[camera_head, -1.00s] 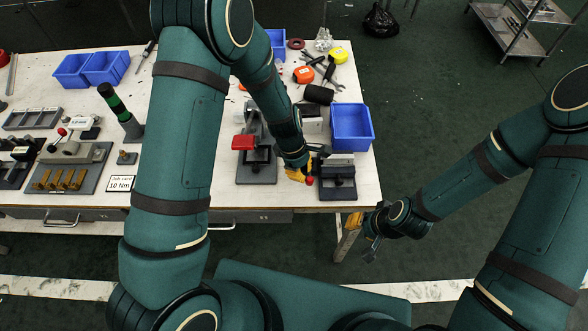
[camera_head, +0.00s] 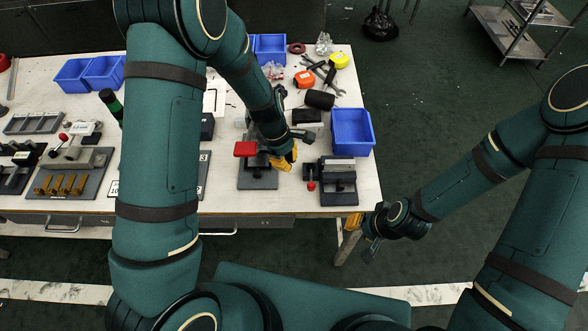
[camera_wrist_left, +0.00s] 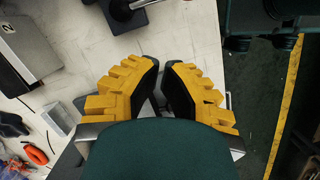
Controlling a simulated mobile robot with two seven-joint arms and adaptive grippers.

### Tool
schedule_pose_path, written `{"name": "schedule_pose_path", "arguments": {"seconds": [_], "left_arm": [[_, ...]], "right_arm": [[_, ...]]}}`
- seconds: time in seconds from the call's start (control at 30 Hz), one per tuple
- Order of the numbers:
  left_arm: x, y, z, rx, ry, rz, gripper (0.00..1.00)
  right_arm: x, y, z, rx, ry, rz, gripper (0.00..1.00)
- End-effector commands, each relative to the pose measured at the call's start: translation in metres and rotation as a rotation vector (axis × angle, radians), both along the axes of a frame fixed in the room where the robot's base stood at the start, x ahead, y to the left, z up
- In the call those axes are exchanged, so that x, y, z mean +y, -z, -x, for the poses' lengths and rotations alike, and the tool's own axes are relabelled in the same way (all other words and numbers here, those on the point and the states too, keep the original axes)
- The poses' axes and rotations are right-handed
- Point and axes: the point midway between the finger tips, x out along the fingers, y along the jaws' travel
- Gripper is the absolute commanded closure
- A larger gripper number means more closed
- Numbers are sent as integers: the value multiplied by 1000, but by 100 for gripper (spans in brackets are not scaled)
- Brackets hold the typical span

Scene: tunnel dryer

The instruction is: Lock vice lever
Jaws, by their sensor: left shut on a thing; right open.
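The dark vice (camera_head: 338,188) stands near the front right corner of the table. Its lever ends in a red knob (camera_head: 311,186) on the vice's left side. My left gripper (camera_head: 284,163), with yellow fingers, is behind and left of the knob, apart from it, beside a grey stand with a red handle (camera_head: 246,149). In the left wrist view its yellow fingers (camera_wrist_left: 162,82) are close together; what they are shut on is not clear. My right gripper (camera_head: 371,250) is open and empty, off the table's front right corner.
A blue bin (camera_head: 352,131) stands behind the vice. A black cylinder (camera_head: 320,100), pliers and tape measures lie further back. A fixture with brass pieces (camera_head: 68,178) is at the left. My left arm covers the table's middle.

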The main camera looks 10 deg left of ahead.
Motion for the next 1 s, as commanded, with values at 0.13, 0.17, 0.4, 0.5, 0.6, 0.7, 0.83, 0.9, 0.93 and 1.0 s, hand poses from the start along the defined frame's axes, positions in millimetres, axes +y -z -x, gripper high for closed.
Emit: {"name": "schedule_pose_path", "arguments": {"seconds": [0.13,0.17,0.4,0.5,0.6,0.7,0.83,0.9,0.93,1.0], "left_arm": [[6,-30,-3,-3,-1,1,100],[7,-34,-3,-2,0,1,100],[12,-52,-4,2,0,1,100],[12,-53,-4,2,0,1,100],[12,-53,-4,2,0,1,100],[12,-53,-4,2,0,0,100],[12,-53,-4,2,0,1,100],[12,-53,-4,2,0,1,100],[12,-53,-4,2,0,0,100],[12,-53,-4,2,0,1,100]], "right_arm": [[-1,-7,-2,-4,5,2,66],[-1,-8,-2,-5,5,2,66],[-1,-11,-4,-8,7,3,66],[-1,-11,-4,-9,8,3,66],[-1,-11,-4,-9,8,3,66],[-1,-10,-4,-8,7,3,66],[-1,-11,-4,-8,7,3,66],[-1,-11,-4,-8,7,3,66],[-1,-11,-4,-8,7,3,66],[-1,-11,-4,-8,7,3,66]]}}
